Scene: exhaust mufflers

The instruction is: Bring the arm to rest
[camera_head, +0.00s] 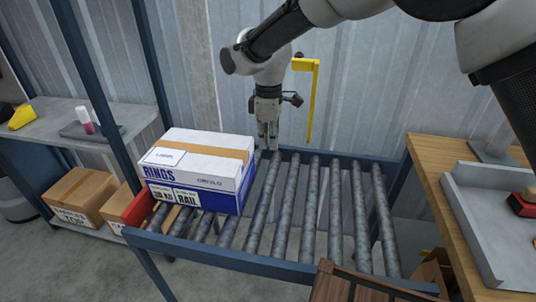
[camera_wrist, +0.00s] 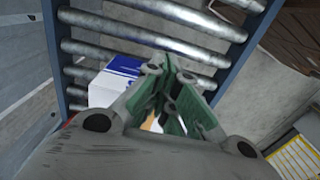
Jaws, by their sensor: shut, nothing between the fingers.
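My gripper (camera_head: 267,138) hangs pointing down above the far edge of the roller conveyor (camera_head: 262,260), close to the corrugated wall. It is shut and empty. In the wrist view its green-lined fingers (camera_wrist: 172,108) are together, with conveyor rollers behind them. My arm reaches in from the upper right in the head view. A white and blue box marked RINGS (camera_head: 200,168) sits on the left end of the rollers, left of my gripper and apart from it. Part of this box also shows behind the fingers in the wrist view (camera_wrist: 103,88).
A yellow bracket (camera_head: 314,95) stands by the wall just right of my gripper. A wooden bench (camera_head: 440,190) with a grey tray (camera_head: 480,225) is at the right. A shelf (camera_head: 60,125) with cartons (camera_head: 80,195) below is at the left. The rollers right of the box are clear.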

